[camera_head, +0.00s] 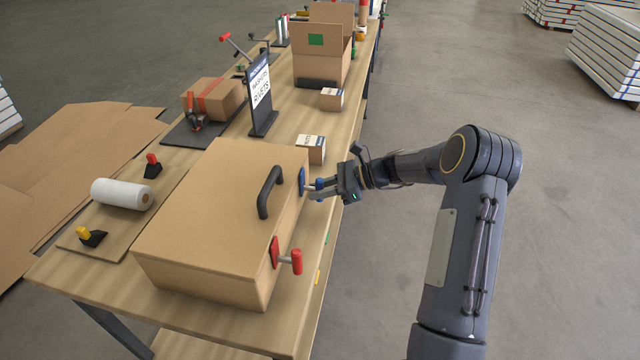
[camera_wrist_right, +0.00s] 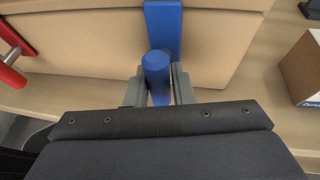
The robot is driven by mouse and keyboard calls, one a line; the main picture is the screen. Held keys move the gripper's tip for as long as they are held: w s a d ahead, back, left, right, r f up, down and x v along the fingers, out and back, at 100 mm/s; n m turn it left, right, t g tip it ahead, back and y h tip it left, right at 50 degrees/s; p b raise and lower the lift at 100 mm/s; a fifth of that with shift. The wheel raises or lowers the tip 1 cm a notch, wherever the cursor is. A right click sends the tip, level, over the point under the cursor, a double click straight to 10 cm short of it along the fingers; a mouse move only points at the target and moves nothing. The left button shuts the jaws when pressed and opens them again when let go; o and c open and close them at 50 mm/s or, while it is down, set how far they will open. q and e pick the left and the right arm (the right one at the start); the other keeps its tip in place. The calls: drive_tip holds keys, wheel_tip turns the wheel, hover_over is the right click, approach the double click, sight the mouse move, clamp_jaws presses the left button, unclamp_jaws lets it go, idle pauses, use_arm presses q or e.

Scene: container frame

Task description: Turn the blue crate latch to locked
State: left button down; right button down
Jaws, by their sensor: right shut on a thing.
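The crate (camera_head: 215,205) is a large tan box on the workbench with a black handle on top. Its blue latch (camera_head: 302,181) is on the right side, towards the far end. In the right wrist view the blue latch plate (camera_wrist_right: 163,25) stands upright on the crate wall, with a round blue knob (camera_wrist_right: 156,66) sticking out. My right gripper (camera_head: 322,188) is shut on the blue knob, one finger on each side of it in the right wrist view (camera_wrist_right: 158,90). My left gripper is not in view.
A red latch (camera_head: 284,256) with a red grip sticks out nearer on the same crate side. A small carton (camera_head: 311,149) stands just beyond the crate. A sign (camera_head: 260,95) and more boxes stand farther along the bench (camera_head: 190,322).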

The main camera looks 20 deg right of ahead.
drive_tip(key=shift+s+a+f, duration=0.15)
drive_tip(key=shift+f, duration=0.05)
idle(0.3)
drive_tip(key=c, duration=1.3)
unclamp_jaws()
drive_tip(key=shift+r, duration=0.1)
drive_tip(key=shift+d+r, duration=0.1)
drive_tip(key=shift+d, duration=0.2)
drive_tip(key=b+v, duration=0.1)
drive_tip(key=v, duration=0.6)
drive_tip(key=shift+d+r, duration=0.1)
drive_tip(key=shift+r, duration=0.05)
